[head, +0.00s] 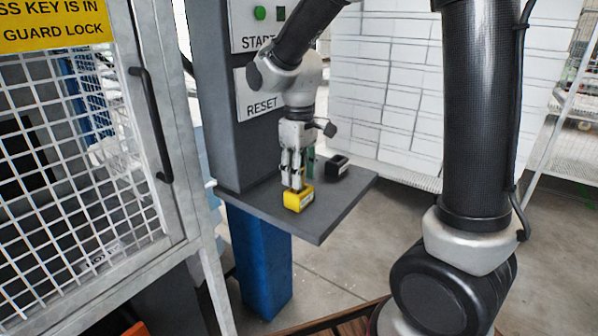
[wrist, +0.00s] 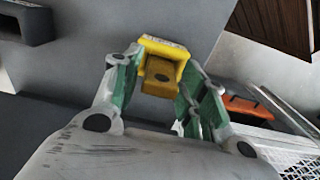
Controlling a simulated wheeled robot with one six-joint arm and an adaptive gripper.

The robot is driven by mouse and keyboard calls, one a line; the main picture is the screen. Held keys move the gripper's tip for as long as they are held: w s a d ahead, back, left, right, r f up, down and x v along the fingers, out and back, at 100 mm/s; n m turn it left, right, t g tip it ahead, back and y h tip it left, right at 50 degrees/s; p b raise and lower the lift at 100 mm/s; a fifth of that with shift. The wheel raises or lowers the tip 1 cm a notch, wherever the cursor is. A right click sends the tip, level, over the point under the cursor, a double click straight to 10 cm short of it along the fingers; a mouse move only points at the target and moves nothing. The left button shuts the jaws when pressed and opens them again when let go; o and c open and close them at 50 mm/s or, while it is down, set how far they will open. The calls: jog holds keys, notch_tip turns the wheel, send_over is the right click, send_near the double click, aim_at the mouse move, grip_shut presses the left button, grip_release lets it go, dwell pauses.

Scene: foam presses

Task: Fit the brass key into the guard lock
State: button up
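A small yellow block (head: 298,200) with a label too small to read sits on the grey shelf (head: 345,205); it looks like the guard lock. It also shows in the wrist view (wrist: 166,46), its sides framing the brass key (wrist: 160,78). My gripper (head: 295,184) points down directly over the yellow block. In the wrist view, its green-padded fingers (wrist: 160,88) stand on either side of the brass key and appear shut on it. The key's lower end is hidden, so I cannot tell how deep it sits in the block.
A black block (head: 337,166) with a label stands behind and right on the shelf. A grey column with START and RESET signs (head: 262,92) rises behind my gripper. A mesh guard door (head: 75,170) is at left. The shelf's front right is clear.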

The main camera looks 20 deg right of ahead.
jog(key=shift+r, duration=0.1)
notch_tip(320, 180, up, 12)
jog(key=s+d+f+m+t, duration=0.1)
jog(key=s+d+m+t, duration=0.3)
jog(key=s+d, duration=1.1)
jog(key=s+m, duration=0.3)
jog(key=s, duration=0.1)
jog(key=shift+f, duration=0.25)
